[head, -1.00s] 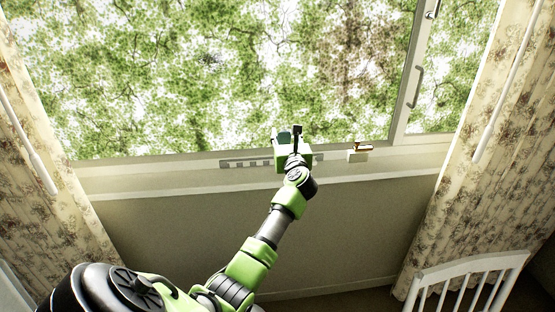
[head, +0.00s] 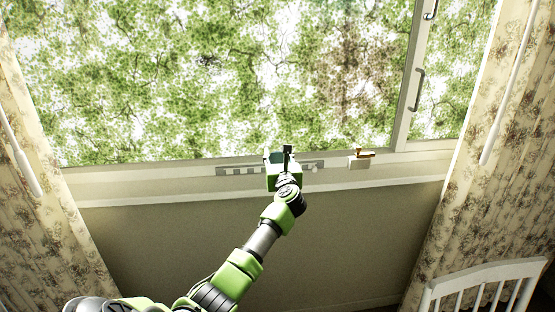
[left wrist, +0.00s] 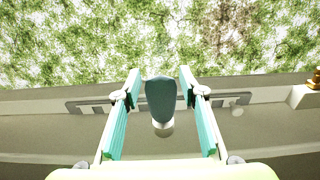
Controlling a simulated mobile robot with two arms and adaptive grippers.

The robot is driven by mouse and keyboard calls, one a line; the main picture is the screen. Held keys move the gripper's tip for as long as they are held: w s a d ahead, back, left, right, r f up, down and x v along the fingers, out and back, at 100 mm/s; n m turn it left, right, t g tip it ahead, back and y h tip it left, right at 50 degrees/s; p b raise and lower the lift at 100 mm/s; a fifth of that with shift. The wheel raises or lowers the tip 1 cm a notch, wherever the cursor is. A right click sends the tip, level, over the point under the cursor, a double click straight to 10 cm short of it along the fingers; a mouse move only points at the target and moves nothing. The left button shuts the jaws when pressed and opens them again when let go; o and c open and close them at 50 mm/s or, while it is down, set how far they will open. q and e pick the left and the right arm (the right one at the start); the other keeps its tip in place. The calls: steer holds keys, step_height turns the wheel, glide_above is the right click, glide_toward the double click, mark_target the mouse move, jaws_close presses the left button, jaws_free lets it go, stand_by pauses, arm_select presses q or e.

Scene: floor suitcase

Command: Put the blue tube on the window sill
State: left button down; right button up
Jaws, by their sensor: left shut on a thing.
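The blue tube (left wrist: 160,98) is dark blue with a white cap at its lower end. In the left wrist view it sits between the two teal-lined fingers of my left gripper (left wrist: 159,80), which is shut on it. In the head view, my left gripper (head: 279,157) is over the window sill (head: 120,186), in front of the glass, and mostly hides the tube. The pale sill also shows in the left wrist view (left wrist: 30,108). I cannot tell whether the tube touches the sill. My right gripper is not in view.
A grey slotted strip (head: 236,170) runs along the sill behind the gripper. A white block with a brown-gold top (head: 360,161) stands to its right. Curtains hang at both sides, and a white chair back (head: 490,280) is at lower right. The sill's left part is clear.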

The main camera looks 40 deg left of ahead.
arm_select(q)
steer(key=shift+r, duration=0.1)
steer(key=c, duration=1.3)
jaws_free()
steer(key=shift+f, duration=0.25)
steer(key=shift+r, duration=0.15)
steer(key=shift+d, duration=0.15)
steer(key=v, duration=1.2)
steer(key=shift+r, duration=0.15)
